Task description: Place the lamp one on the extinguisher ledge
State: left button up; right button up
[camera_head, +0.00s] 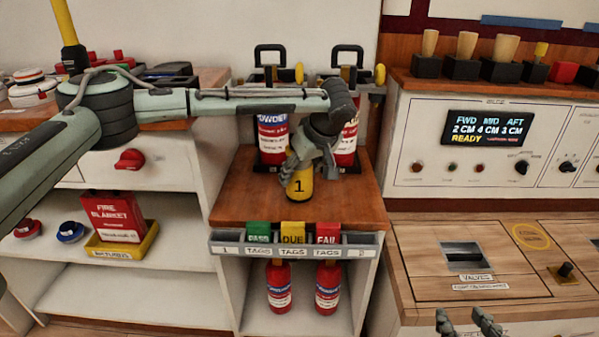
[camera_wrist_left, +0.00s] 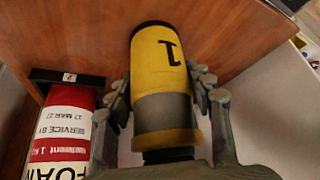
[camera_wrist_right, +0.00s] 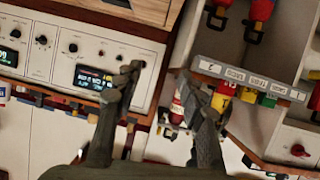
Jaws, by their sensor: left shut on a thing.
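Lamp one (camera_head: 299,187) is a yellow cylinder marked 1. My left gripper (camera_head: 313,160) is shut around it, over the wooden extinguisher ledge (camera_head: 240,190). In the left wrist view the lamp (camera_wrist_left: 158,62) sits between the fingers (camera_wrist_left: 163,95), its dark end towards the wood. I cannot tell whether it touches the ledge. Two red extinguishers stand at the back of the ledge, the left one (camera_head: 272,140) clear and the right one (camera_head: 345,150) partly hidden by my gripper. My right gripper (camera_head: 468,322) is low at the front right; its fingers (camera_wrist_right: 165,95) are apart and empty.
Green, yellow and red tags (camera_head: 292,234) line the ledge's front edge. Two small extinguishers (camera_head: 278,287) stand on the shelf below. A control panel (camera_head: 485,145) with a lit display rises at right, above a wooden counter (camera_head: 440,270). A fire blanket box (camera_head: 112,216) is at left.

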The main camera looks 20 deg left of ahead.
pick_arm(q)
jog(key=o, duration=1.6)
pick_arm(e)
jog(key=shift+d, duration=0.1)
